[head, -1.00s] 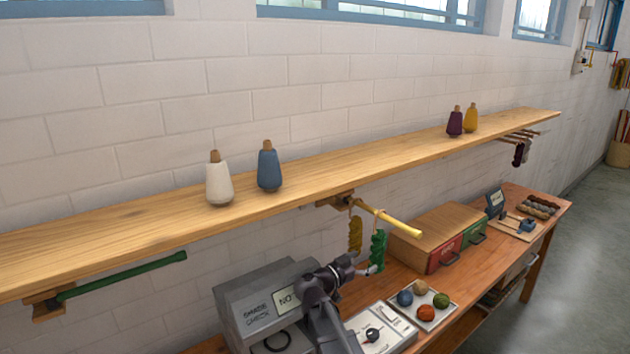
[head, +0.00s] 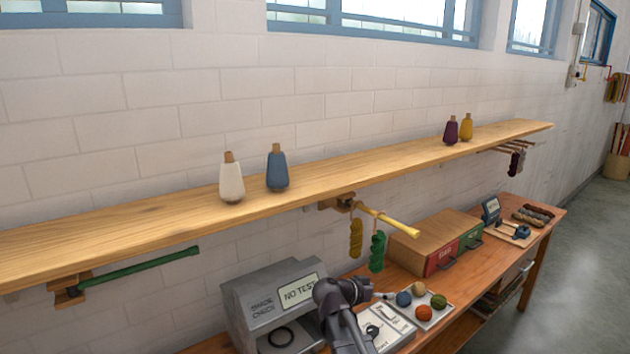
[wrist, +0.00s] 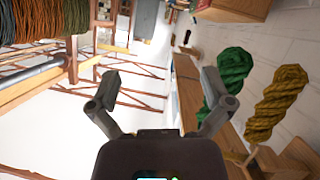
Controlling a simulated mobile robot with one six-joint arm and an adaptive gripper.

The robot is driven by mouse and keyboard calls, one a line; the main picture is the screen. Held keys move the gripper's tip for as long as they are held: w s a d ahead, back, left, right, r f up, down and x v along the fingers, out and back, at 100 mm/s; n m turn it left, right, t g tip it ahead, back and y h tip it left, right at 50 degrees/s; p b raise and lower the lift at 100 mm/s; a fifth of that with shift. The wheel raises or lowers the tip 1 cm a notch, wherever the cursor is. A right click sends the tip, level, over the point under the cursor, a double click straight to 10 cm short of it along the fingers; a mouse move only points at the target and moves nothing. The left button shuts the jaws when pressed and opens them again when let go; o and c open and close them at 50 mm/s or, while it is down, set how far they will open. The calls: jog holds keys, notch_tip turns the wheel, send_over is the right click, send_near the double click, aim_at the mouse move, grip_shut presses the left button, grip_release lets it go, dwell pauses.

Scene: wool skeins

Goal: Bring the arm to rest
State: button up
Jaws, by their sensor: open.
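My gripper (wrist: 162,85) is open in the wrist view, with nothing between its two fingers. In the head view my arm's wrist shows in front of the shade-check box; the fingers are hard to make out there. A green skein (head: 377,252) and a mustard skein (head: 356,238) hang from the yellow peg (head: 398,222) under the shelf. In the wrist view the green skein (wrist: 234,66) appears just beyond the right finger, partly overlapped by it. The mustard skein (wrist: 276,104) is farther right.
A wooden shelf (head: 130,215) with several yarn cones runs above the workbench (head: 478,255). The grey shade-check box (head: 262,295) reads "NO TEST". A tray of wool balls (head: 440,312) and a box with red and green drawers (head: 425,245) stand to the right. A green peg (head: 140,265) is empty.

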jog(key=s+f+n+g+y, duration=0.3)
jog(key=s+f+y, duration=0.3)
jog(key=s, duration=0.4)
jog(key=s+a+f+n+g+y, duration=0.1)
jog(key=s+f+n+g+y, duration=0.2)
jog(key=s, duration=0.7)
notch_tip(320, 180, down, 3)
jog(key=n+y, duration=0.3)
jog(key=shift+r, duration=0.15)
jog(key=shift+w+a, duration=0.1)
dwell(0.6)
